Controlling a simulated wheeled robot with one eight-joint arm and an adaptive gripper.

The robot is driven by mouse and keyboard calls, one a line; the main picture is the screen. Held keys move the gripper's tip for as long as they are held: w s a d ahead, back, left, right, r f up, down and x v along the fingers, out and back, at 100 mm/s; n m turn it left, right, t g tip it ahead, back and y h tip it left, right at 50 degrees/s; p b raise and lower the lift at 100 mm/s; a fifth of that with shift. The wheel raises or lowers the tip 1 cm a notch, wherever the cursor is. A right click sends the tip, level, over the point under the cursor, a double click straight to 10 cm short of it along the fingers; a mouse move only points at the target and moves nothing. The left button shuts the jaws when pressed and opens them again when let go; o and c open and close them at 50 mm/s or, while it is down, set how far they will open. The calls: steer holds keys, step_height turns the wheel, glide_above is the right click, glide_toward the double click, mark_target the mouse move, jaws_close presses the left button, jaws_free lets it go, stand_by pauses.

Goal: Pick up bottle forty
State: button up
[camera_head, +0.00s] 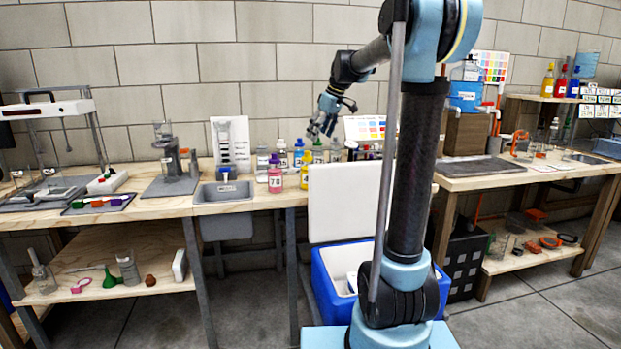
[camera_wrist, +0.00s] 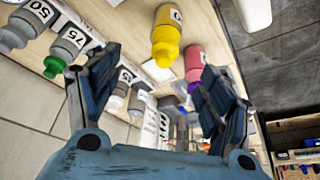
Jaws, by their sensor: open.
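A yellow bottle (camera_head: 305,177) stands near the front edge of the left bench. Its white label seems to start with a 4, but it is too small to read surely. In the wrist view the yellow bottle (camera_wrist: 166,32) shows at top centre, its label turned partly away with a 0 visible. My gripper (camera_head: 321,128) is above and slightly right of it in the head view. In the wrist view my gripper (camera_wrist: 160,70) has its two fingers spread wide with nothing held; the yellow bottle is beyond the fingertips, apart from them.
A pink bottle (camera_head: 275,178) labelled 70 stands close left of the yellow one. Several grey bottles, including one labelled 50 (camera_wrist: 28,22) and one labelled 75 (camera_wrist: 70,45), stand nearby. A sink (camera_head: 222,192) lies left. An open blue cooler (camera_head: 328,285) with a raised white lid stands below.

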mark_target(309, 157)
steer(key=x, duration=1.1)
steer(key=shift+s+a, duration=0.1)
steer(key=shift+a, duration=0.25)
steer(key=shift+x, duration=3)
steer(key=shift+s, duration=0.15)
steer(key=c, duration=1.5)
